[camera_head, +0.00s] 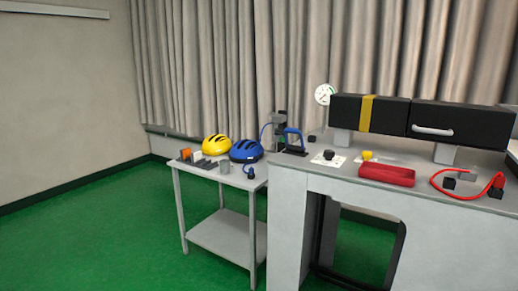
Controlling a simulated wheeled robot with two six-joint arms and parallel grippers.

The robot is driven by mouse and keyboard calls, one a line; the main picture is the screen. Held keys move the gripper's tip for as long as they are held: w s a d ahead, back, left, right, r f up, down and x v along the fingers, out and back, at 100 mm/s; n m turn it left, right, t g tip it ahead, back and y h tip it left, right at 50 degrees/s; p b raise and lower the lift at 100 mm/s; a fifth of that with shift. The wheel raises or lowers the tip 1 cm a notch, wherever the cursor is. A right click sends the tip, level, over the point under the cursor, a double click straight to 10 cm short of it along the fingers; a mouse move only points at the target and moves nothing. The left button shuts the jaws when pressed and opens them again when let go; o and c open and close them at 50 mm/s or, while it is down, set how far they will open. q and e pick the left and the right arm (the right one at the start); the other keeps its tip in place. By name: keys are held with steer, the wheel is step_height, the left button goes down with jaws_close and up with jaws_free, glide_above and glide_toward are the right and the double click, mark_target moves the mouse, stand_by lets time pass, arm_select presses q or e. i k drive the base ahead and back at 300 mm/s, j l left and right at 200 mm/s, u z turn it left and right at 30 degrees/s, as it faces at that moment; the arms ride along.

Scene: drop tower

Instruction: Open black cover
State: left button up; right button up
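A long black box stands raised on grey blocks on the grey bench (292,215) at the right. Its left section (390,115) carries a yellow vertical band (366,114). Its right section is a black cover (470,124) with a pale horizontal handle (432,131) on its front face. The cover looks closed, flush with the left section. Neither of my grippers nor my arms shows in the view.
A red tray (387,175), a red cable (467,195) and a yellow knob (367,155) are on the bench before the box. A side table (228,244) holds a yellow helmet (215,144) and a blue helmet (246,151). Green floor (100,220) at left is clear.

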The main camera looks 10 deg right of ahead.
mark_target(482, 125)
steer(key=z, duration=1.4)
steer(key=i+l+u, duration=0.25)
steer(key=i+l, duration=0.15)
steer(key=l, duration=0.35)
steer(key=i+l+u, duration=0.15)
steer(key=l, duration=0.3)
steer(key=i+j, duration=0.05)
